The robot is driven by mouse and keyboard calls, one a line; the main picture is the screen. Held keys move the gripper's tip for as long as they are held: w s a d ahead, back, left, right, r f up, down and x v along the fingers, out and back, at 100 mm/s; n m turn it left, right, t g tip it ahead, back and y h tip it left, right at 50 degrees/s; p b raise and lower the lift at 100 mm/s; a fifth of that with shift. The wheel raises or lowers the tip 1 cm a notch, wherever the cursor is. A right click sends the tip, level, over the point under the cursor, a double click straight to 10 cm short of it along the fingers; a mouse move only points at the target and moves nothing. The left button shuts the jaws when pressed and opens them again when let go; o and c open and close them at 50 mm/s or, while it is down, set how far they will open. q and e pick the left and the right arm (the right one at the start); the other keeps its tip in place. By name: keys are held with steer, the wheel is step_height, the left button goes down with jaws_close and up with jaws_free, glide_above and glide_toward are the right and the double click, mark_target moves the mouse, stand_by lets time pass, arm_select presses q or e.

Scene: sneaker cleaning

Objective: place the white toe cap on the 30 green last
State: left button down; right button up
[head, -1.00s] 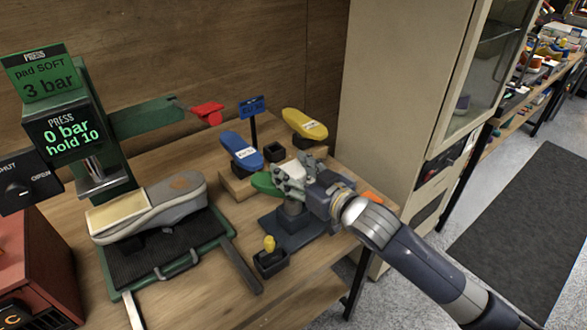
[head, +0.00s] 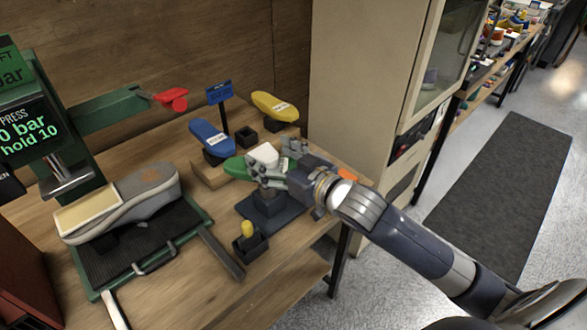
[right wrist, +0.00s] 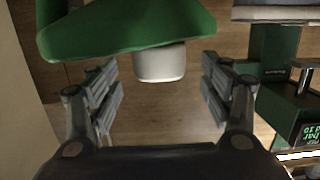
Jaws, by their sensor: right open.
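The green last (head: 235,166) is mounted on a dark stand at the table's right side, partly hidden behind my right gripper (head: 274,160). The white toe cap (head: 263,154) sits at the upper side of the green last, towards my gripper. In the right wrist view the white toe cap (right wrist: 160,63) touches or overlaps the edge of the green last (right wrist: 125,25); how snugly it sits cannot be told. My right gripper (right wrist: 160,85) is open, its fingers on both sides of the cap and apart from it. My left gripper is out of view.
A blue last (head: 211,138) and a yellow last (head: 275,107) stand behind. A small dark box (head: 250,247) with a yellow piece sits in front. The press (head: 75,150) and a grey shoe (head: 125,202) are at left, a cabinet (head: 360,80) at right.

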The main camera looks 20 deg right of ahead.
steer(key=b+v, duration=0.1)
steer(key=v, duration=0.8)
steer(key=shift+s, duration=0.35)
